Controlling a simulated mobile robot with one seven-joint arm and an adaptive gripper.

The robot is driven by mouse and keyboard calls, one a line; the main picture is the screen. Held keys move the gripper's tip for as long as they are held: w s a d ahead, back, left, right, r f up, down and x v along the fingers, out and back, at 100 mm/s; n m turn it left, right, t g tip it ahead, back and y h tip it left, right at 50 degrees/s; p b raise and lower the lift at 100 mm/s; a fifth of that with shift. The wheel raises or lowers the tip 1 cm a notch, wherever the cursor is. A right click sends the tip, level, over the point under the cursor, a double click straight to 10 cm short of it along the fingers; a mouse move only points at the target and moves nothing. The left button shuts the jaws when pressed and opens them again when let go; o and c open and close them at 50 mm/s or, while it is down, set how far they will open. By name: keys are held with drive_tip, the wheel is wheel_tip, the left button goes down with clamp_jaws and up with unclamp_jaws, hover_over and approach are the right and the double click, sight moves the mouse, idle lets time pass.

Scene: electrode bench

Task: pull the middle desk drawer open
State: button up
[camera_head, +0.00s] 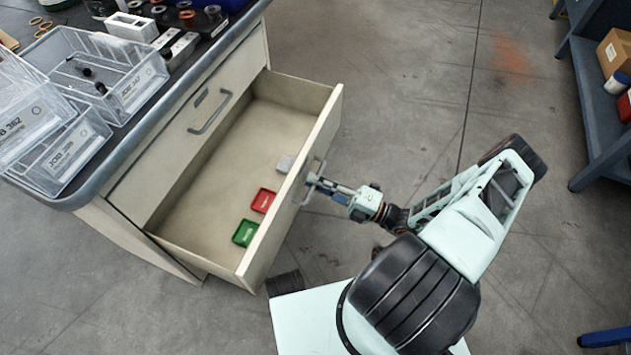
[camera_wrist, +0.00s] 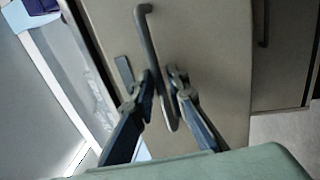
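The middle desk drawer (camera_head: 225,165) is pulled well out from the desk, below a closed upper drawer (camera_head: 185,135). Its front panel faces my arm and carries a bar handle (camera_wrist: 152,45). My gripper (camera_head: 314,183) is at this handle in the head view. In the wrist view my gripper (camera_wrist: 161,82) has one finger on each side of the handle bar, close against it, and looks shut on it. A red tray (camera_head: 263,201), a green tray (camera_head: 245,233) and a small grey item (camera_head: 285,164) lie in the drawer.
The desk top holds clear bins (camera_head: 95,70) and several small parts. The upper drawer's handle (camera_head: 210,111) juts out above the open drawer. Another handle (camera_wrist: 263,22) shows at the right in the wrist view. A blue shelf (camera_head: 600,110) stands far right; the floor between is clear.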

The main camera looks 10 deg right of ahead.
drive_tip(key=v, duration=1.1)
drive_tip(key=shift+s+d, duration=0.25)
drive_tip(key=shift+d, duration=0.05)
